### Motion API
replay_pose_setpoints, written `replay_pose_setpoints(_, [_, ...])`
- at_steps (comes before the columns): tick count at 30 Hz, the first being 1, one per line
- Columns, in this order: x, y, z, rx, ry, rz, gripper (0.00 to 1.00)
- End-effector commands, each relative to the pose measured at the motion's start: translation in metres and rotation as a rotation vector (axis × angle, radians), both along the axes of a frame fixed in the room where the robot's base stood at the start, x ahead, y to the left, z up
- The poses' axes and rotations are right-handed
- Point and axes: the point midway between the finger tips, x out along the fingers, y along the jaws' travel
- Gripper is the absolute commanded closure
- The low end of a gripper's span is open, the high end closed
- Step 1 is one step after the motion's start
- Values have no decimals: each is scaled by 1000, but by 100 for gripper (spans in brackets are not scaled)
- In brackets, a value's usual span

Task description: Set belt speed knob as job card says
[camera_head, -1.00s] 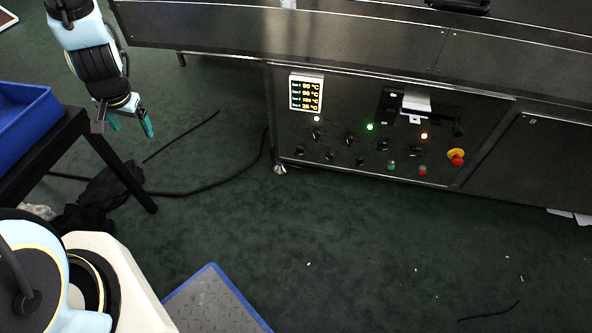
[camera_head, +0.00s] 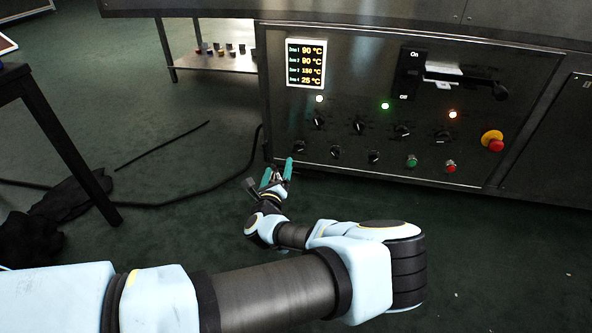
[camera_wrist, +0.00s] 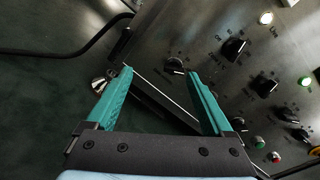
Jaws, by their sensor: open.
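The control panel (camera_head: 345,100) carries several black rotary knobs in two rows. The lower row has a left knob (camera_head: 299,147), a middle knob (camera_head: 335,152) and a right knob (camera_head: 374,157); their labels are too small to read, so I cannot tell which is belt speed. My gripper (camera_head: 276,173) is open and empty, its teal fingers in front of the panel's lower left corner. In the wrist view, a knob (camera_wrist: 175,66) shows just beyond the gap of my gripper (camera_wrist: 159,75), near the right fingertip and apart from it. No readable job card shows.
Above the knobs are a zone temperature display (camera_head: 306,63) and a main switch (camera_head: 410,73). A green button (camera_head: 411,161), a red button (camera_head: 450,166) and an emergency stop (camera_head: 494,141) sit at right. A black table (camera_head: 50,130) stands left; a cable lies on the floor.

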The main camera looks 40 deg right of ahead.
Motion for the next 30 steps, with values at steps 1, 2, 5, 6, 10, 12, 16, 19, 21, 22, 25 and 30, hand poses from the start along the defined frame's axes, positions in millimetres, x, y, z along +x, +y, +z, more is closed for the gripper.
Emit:
replay_pose_setpoints(1, [-13,-7,-12,7,-40,-47,14])
replay_pose_setpoints(2, [-19,-10,-14,9,-59,-67,14])
replay_pose_setpoints(5, [-27,-17,-14,10,-94,-101,14])
replay_pose_setpoints(6, [-27,-20,-14,10,-97,-106,14])
replay_pose_setpoints(10, [-19,-32,-15,9,-96,-105,14])
replay_pose_setpoints(12, [-12,-42,-15,8,-95,-103,14])
replay_pose_setpoints(16, [2,-63,-16,8,-94,-102,14])
replay_pose_setpoints(19, [12,-78,-16,9,-93,-102,14])
replay_pose_setpoints(21, [18,-88,-15,9,-94,-102,14])
replay_pose_setpoints(22, [20,-91,-15,9,-93,-102,14])
replay_pose_setpoints(25, [26,-100,-15,10,-92,-102,14])
replay_pose_setpoints(30, [30,-107,-13,10,-93,-102,14])
